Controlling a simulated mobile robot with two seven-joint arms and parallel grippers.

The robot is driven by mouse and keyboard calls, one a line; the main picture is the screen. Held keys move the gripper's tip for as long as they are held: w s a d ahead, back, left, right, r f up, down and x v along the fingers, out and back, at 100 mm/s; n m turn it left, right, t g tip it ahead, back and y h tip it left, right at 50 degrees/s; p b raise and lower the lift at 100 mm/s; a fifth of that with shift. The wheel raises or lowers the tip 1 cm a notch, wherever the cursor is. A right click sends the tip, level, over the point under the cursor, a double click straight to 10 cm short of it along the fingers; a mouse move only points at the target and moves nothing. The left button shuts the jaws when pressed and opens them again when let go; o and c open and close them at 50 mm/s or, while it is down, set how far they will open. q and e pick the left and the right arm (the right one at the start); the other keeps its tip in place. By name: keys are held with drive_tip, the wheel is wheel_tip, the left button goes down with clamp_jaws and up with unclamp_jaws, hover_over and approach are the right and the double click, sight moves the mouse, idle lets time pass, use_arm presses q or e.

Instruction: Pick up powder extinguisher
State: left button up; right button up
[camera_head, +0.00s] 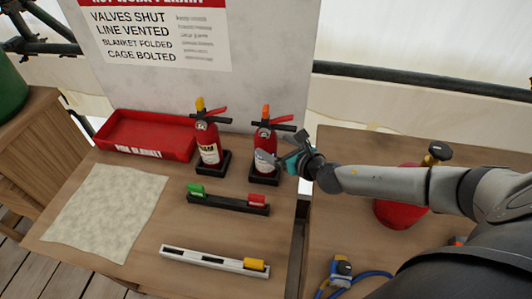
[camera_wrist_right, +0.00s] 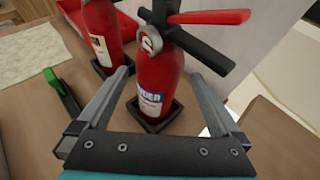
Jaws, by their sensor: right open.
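The powder extinguisher (camera_head: 264,143) is red with an orange top piece and a black and red lever. It stands upright in a black square base (camera_head: 264,178) on the wooden table. In the right wrist view the powder extinguisher (camera_wrist_right: 158,82) shows a label ending in "DER". My right gripper (camera_head: 277,160) is open, its two fingers reaching along either side of the lower body. I cannot tell whether they touch it. A similar extinguisher with a yellow top (camera_head: 207,142) stands to its left. My left gripper is not in view.
A red tray (camera_head: 145,135) lies at the back left, a pale blanket (camera_head: 105,212) in front. A black rail (camera_head: 228,204) with green and red blocks and a white rail (camera_head: 213,260) lie nearer. A white sign board (camera_head: 255,70) stands behind.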

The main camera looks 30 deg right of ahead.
drive_tip(key=shift+b+x, duration=0.6)
drive_tip(key=shift+x, duration=2.15)
drive_tip(key=shift+c, duration=0.2)
clamp_jaws()
drive_tip(key=shift+w+r, duration=0.15)
drive_tip(key=shift+r, duration=0.05)
